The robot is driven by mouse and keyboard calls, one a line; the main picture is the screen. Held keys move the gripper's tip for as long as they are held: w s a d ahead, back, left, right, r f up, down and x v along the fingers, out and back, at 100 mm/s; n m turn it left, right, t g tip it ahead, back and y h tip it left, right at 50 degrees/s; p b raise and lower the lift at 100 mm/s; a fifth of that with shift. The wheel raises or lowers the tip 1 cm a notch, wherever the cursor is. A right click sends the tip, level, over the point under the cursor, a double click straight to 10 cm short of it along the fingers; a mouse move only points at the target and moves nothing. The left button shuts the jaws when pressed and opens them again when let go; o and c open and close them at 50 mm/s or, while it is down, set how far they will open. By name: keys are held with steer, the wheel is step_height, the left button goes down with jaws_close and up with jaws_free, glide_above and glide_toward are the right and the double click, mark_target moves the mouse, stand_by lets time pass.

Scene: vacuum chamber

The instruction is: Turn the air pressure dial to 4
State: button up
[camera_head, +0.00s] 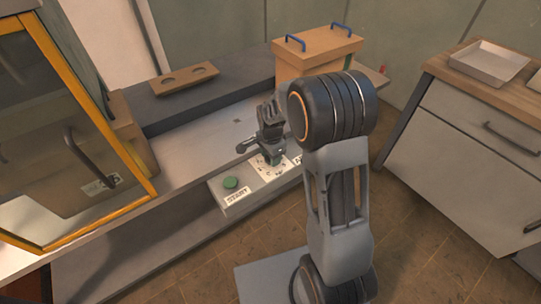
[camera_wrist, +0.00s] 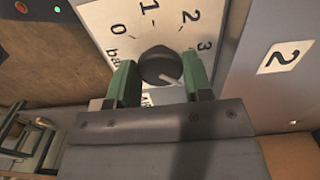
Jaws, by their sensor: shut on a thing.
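The air pressure dial has a round black knob (camera_wrist: 159,66) on a white plate (camera_wrist: 100,18) marked 0, 1, 2 and 3 in the wrist view, with part of "bar" showing. No 4 is visible; my gripper covers that part of the scale. A pale pointer line on the knob points to the lower right, past the 3, toward the right finger. My gripper (camera_wrist: 160,80) has green fingertips, one on each side of the knob, shut on it. In the head view, my gripper (camera_head: 272,155) reaches down to the white dial plate (camera_head: 268,173) and hides the knob.
A green button (camera_head: 230,183) above a START label sits left of the dial. A yellow-framed glass door (camera_head: 140,165) stands at left. A wooden box with blue handles (camera_head: 315,50) is behind the panel. A drawer cabinet with a metal tray (camera_head: 490,62) stands at right.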

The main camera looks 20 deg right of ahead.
stand_by(0.4)
steer(key=o, duration=0.9)
step_height(320, 180, up, 14)
steer(key=shift+f+p, duration=0.1)
steer(key=shift+p, duration=1.05)
